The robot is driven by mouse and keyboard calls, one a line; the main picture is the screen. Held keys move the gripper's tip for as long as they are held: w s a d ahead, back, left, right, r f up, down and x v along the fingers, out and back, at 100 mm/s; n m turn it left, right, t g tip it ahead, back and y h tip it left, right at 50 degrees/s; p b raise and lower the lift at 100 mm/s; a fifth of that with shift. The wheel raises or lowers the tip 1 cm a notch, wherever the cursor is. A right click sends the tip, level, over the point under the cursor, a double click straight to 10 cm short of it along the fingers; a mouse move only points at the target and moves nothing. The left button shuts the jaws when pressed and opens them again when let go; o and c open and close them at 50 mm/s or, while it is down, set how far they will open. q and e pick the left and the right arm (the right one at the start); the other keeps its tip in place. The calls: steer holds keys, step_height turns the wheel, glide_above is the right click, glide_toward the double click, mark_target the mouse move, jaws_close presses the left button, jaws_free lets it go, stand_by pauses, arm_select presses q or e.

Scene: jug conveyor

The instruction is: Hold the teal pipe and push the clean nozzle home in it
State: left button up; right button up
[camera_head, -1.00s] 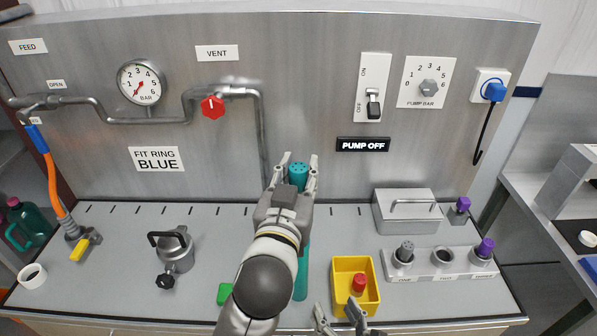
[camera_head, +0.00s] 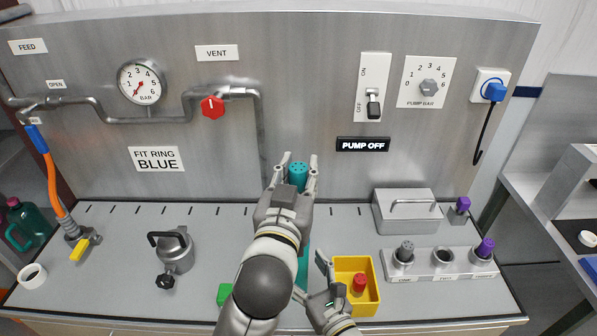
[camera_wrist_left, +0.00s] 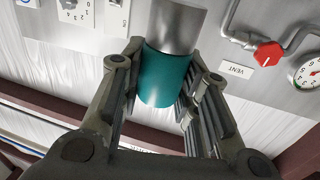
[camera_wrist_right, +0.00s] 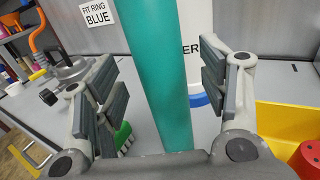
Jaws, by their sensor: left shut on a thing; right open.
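My left gripper (camera_head: 299,163) is shut on a clean nozzle (camera_head: 298,178), which has a teal holed head. In the left wrist view the nozzle's teal part (camera_wrist_left: 165,78) sits between the fingers beside a bare metal part (camera_wrist_left: 176,25). The teal pipe (camera_head: 302,270) is mostly hidden behind my left arm in the head view. In the right wrist view the pipe (camera_wrist_right: 158,70) runs upright out of the top of the frame. My right gripper (camera_head: 312,278) is open, its fingers on either side of the pipe. The joint between nozzle and pipe is hidden.
A yellow bin (camera_head: 340,275) with a red item (camera_head: 359,282) is right beside my right gripper. A rack (camera_head: 425,267) with nozzles and a metal box (camera_head: 403,212) stand to the right. A metal pot (camera_head: 176,252) and green item (camera_head: 225,293) are left.

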steer(key=shift+x, duration=1.7)
jaws_close()
jaws_free()
jaws_close()
stand_by(0.5)
steer(key=shift+s, duration=0.1)
